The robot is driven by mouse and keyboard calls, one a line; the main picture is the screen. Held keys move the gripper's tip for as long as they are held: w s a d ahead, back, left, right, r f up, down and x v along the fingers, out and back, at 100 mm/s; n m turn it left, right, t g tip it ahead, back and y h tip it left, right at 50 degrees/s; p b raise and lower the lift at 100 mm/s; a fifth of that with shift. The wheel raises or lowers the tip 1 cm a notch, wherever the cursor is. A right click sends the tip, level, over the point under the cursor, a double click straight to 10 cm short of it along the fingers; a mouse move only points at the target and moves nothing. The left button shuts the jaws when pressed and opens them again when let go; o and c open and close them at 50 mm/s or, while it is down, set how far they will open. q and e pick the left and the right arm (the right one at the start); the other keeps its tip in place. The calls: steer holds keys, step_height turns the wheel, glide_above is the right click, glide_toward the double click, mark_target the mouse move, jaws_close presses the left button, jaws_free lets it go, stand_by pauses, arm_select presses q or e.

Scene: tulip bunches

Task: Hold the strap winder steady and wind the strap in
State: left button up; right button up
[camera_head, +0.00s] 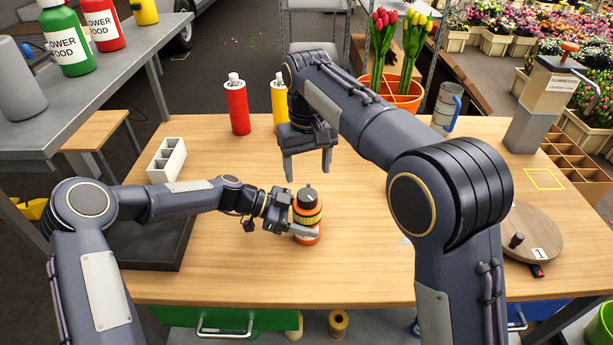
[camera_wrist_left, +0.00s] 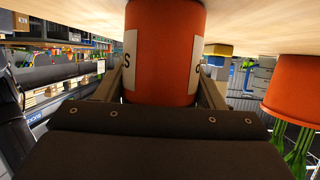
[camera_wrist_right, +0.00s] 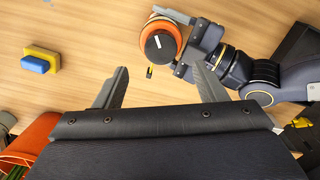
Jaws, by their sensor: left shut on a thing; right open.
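The strap winder (camera_head: 308,217) stands upright on the wooden table, an orange body with a yellow band and a dark top knob. My left gripper (camera_head: 303,229) is shut around its orange body from the left. In the left wrist view the winder (camera_wrist_left: 165,50) fills the space between the fingers. My right gripper (camera_head: 307,176) is open and empty, pointing down above and behind the winder. In the right wrist view the knob (camera_wrist_right: 159,43) with a white mark lies just beyond the fingertips. A small yellow-and-black strap end (camera_wrist_right: 149,72) shows beside the winder.
A red bottle (camera_head: 237,106) and a yellow bottle (camera_head: 279,105) stand behind. A white divided tray (camera_head: 166,162) and a dark mat (camera_head: 150,250) lie left. A round wooden turntable (camera_head: 538,232) is at right. A yellow-and-blue block (camera_wrist_right: 40,56) lies on the table. The table front is clear.

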mark_target(307, 194)
steer(key=shift+r, duration=0.2)
steer(key=n, duration=0.4)
steer(key=shift+a+r, duration=0.1)
steer(key=shift+r, duration=0.15)
step_height(307, 194, down, 8)
steer(key=n, duration=1.6)
steer(key=shift+f+n, duration=0.25)
steer(key=shift+n, duration=0.05)
steer(key=c, duration=1)
